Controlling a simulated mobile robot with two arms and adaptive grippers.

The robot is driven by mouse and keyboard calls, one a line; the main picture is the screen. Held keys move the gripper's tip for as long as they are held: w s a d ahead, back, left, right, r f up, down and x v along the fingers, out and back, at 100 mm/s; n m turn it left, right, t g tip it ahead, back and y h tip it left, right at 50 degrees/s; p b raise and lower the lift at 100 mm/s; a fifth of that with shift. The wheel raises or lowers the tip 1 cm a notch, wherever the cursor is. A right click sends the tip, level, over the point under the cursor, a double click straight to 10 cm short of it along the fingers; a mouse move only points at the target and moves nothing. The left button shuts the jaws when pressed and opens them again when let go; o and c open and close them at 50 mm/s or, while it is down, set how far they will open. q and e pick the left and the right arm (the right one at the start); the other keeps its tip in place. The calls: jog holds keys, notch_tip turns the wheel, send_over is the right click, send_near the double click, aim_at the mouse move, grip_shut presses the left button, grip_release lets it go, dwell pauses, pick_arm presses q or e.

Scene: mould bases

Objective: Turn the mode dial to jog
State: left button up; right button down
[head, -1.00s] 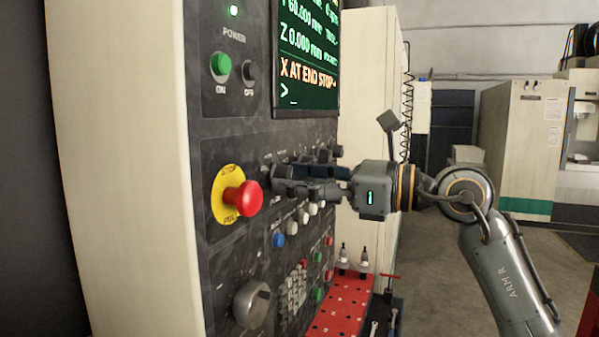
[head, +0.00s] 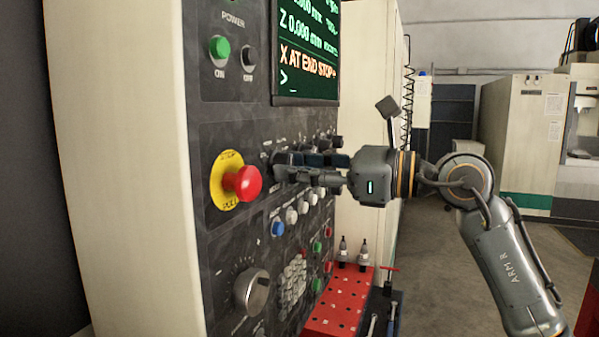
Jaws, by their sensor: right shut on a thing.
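My right gripper (head: 284,167) reaches in from the right to the control panel (head: 226,130), just right of the red emergency stop. Its fingers are shut on a dark dial, taken to be the mode dial, which they mostly cover. The dial's labels are too small and too hidden to read, so I cannot tell which mode it points at. The screen (head: 308,60) above reads "X AT END STOP". My left gripper is not in view.
The red emergency stop button (head: 243,183) on its yellow plate sticks out close left of my fingers. A large grey knob (head: 252,291) and several coloured buttons are below. A red tool tray (head: 337,310) stands at the lower right. Open floor lies further right.

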jog(key=shift+n+b, duration=3.05)
jog(key=shift+n, duration=4.15)
jog(key=c, duration=1)
grip_release()
jog(key=shift+o, duration=0.2)
